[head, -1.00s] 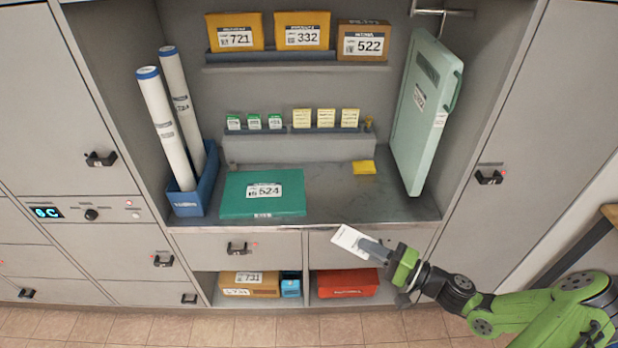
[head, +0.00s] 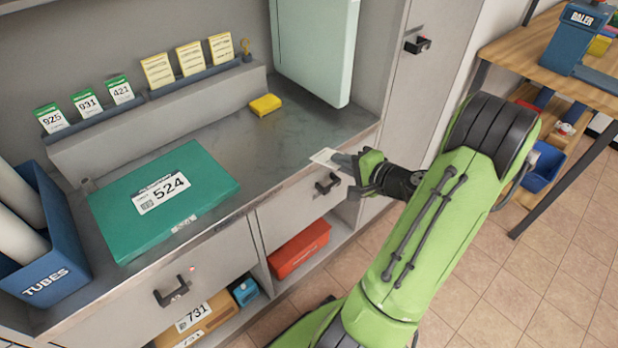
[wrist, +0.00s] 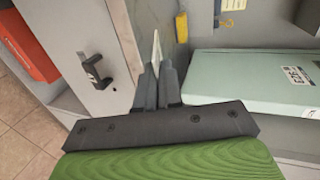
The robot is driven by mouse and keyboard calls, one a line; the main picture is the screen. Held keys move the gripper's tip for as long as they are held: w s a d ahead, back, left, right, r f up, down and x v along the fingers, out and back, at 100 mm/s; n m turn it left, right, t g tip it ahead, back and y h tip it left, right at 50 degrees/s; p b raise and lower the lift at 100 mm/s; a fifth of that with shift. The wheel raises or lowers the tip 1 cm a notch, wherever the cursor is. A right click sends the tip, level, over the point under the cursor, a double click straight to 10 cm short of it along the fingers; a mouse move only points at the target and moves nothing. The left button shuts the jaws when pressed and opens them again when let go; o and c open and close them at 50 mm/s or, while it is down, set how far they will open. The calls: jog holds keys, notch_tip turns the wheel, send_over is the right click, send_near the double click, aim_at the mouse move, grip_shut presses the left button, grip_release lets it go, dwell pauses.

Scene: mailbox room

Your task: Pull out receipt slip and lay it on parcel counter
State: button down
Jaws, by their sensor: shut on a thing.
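My gripper (head: 348,162) is shut on the white receipt slip (head: 325,158), which sticks out past the fingertips. In the wrist view the slip (wrist: 156,48) stands edge-on between the fingers (wrist: 157,78). The grey metal parcel counter (head: 290,140) lies behind and to the left of my gripper. In the head view the slip overlaps the counter's front edge near its right end. I cannot tell its exact height above the counter.
A green parcel marked 524 (head: 120,232) lies on the left of the counter; a yellow pad (head: 265,104) lies near the back. A pale green case (head: 312,50) stands at right. Drawer handles (head: 327,184) jut out below. The middle of the counter is clear.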

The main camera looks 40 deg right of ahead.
jog(key=shift+w+d+h, duration=0.1)
jog(key=shift+d+h, duration=0.05)
jog(key=shift+h, duration=0.15)
jog(key=shift+w+d+f, duration=0.1)
jog(key=shift+w+f, duration=0.05)
jog(key=shift+w, duration=0.15)
jog(key=shift+x, duration=5.9)
jog(key=shift+s+f, duration=0.1)
jog(key=shift+f, duration=0.05)
jog(key=c, duration=1.2)
grip_release()
jog(key=shift+s, duration=0.15)
jog(key=shift+s+f+b, duration=0.1)
jog(key=shift+s+b, duration=0.9)
jog(key=shift+s, duration=1.15)
jog(key=shift+s+b, duration=0.5)
jog(key=shift+s, duration=2.25)
